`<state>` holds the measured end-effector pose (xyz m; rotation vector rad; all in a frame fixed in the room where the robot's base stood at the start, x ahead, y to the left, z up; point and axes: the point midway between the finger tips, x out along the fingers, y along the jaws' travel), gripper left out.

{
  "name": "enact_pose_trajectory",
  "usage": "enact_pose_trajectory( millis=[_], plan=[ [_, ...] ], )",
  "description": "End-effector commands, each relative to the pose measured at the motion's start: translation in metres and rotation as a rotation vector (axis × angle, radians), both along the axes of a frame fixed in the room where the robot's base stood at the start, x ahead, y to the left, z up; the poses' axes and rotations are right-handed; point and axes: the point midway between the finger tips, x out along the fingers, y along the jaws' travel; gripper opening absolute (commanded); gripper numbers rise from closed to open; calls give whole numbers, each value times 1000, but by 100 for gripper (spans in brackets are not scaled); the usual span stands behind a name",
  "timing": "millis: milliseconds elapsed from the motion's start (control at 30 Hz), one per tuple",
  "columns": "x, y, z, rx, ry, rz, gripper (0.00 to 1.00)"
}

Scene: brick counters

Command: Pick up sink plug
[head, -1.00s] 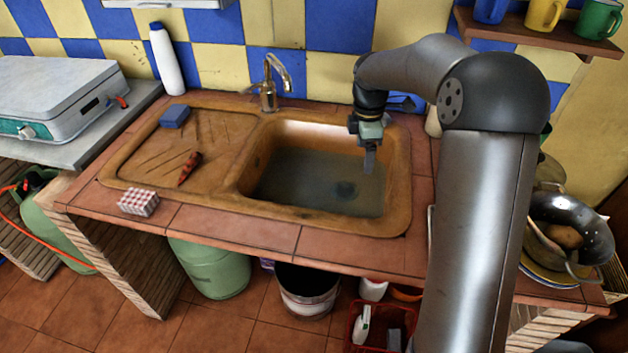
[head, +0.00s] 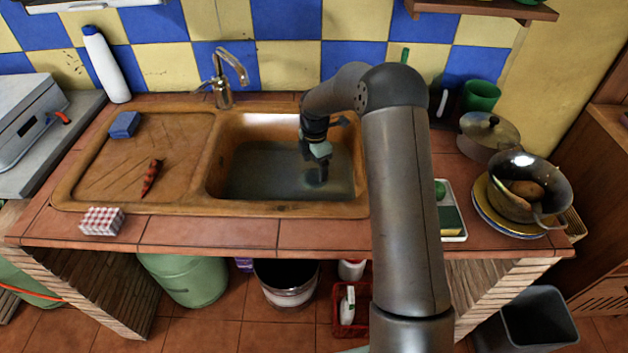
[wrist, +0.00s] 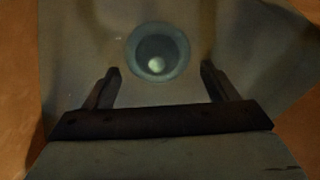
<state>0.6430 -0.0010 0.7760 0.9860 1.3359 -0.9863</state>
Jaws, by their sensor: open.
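My gripper points down inside the brown sink (head: 288,209), over the murky water in the basin. Its two fingers (wrist: 158,68) are spread apart with nothing held between them.
The tap (head: 222,78) stands behind the basin. The drainboard at left holds a blue sponge (head: 125,124) and a dark red object (head: 152,177). A checkered box (head: 102,221) sits on the front edge.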

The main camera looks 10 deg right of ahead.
Motion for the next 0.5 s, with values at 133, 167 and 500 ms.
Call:
enact_pose_trajectory(
  millis=[133,167,500],
  plan=[
    [1,0,-13,0,2,0,80],
    [1,1,-17,0,3,0,80],
    [3,1,-53,0,1,0,80]
  ],
)
